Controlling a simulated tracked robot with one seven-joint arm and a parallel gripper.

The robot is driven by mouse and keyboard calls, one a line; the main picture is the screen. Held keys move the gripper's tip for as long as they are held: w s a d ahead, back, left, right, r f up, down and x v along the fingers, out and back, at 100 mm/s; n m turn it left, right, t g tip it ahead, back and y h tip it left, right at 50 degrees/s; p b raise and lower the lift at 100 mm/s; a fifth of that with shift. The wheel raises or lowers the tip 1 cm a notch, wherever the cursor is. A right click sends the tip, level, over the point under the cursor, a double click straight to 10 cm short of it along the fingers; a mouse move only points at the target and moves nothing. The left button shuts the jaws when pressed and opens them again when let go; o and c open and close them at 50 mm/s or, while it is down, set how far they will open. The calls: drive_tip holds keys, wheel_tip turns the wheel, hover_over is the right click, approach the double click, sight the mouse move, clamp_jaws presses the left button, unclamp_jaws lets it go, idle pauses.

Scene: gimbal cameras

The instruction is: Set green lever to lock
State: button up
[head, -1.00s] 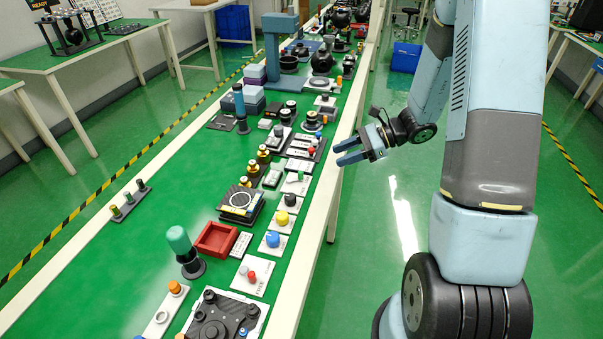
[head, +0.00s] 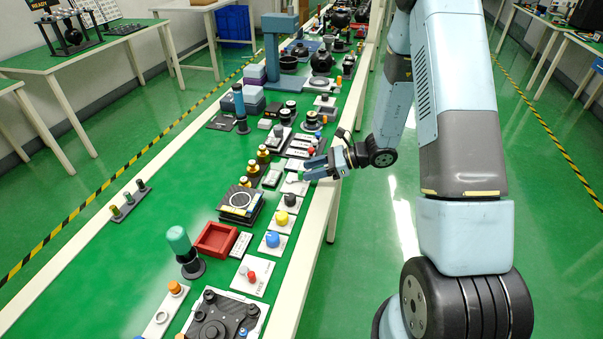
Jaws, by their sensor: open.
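The green lever (head: 299,176) sits on a small white plate (head: 292,187) near the right edge of the long green bench. It is small and partly hidden by my gripper, and I cannot read its label or setting. My gripper (head: 305,170) is open, its blue-grey fingers pointing left over the bench edge. The fingertips are right at the lever in the picture; I cannot tell whether they touch it.
A black knob (head: 290,199), a yellow knob (head: 282,217) and a blue knob (head: 273,239) stand nearer on white plates. Brass weights (head: 263,154) stand to the left. A red-topped lever (head: 311,152) stands just beyond my gripper. The aisle to the right is clear.

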sight(301, 172)
drive_tip(key=shift+x, duration=2)
clamp_jaws()
